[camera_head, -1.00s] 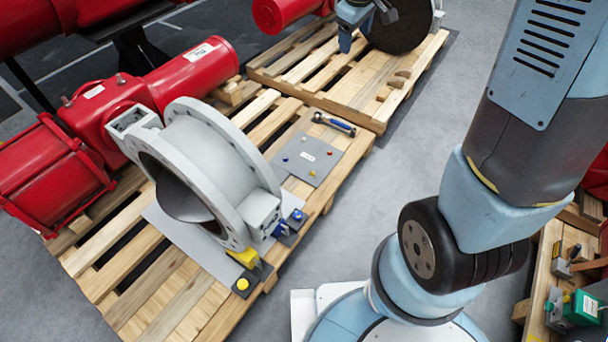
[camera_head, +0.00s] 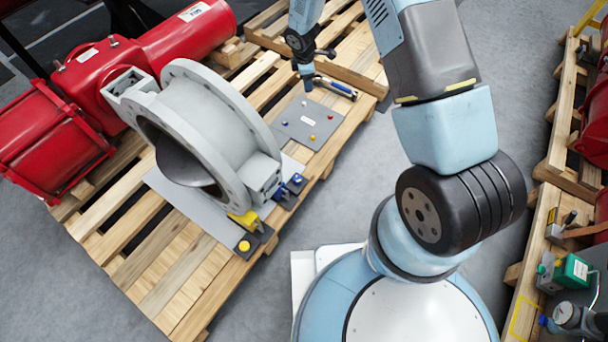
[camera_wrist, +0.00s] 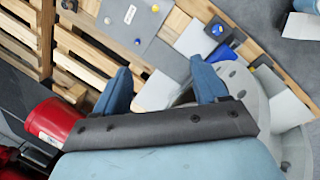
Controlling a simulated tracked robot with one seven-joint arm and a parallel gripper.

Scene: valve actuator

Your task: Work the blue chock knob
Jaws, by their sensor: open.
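The blue chock knob (camera_head: 297,179) sits on a small dark block with blue parts, at the right foot of the grey flanged valve body (camera_head: 205,125) on the pallet. In the wrist view the blue knob (camera_wrist: 217,30) shows at upper right, beyond my right finger. My gripper (camera_head: 307,83) is over the far part of the pallet, above the grey plate's far edge and well apart from the knob. In the wrist view its two blue fingers (camera_wrist: 160,73) are spread with nothing between them.
A yellow knob (camera_head: 244,246) on a similar block stands nearer. A grey plate (camera_head: 308,124) with small coloured pegs lies beyond the blue knob, with a blue-handled tool (camera_head: 335,87) behind it. Red actuator cylinders (camera_head: 105,90) lie left.

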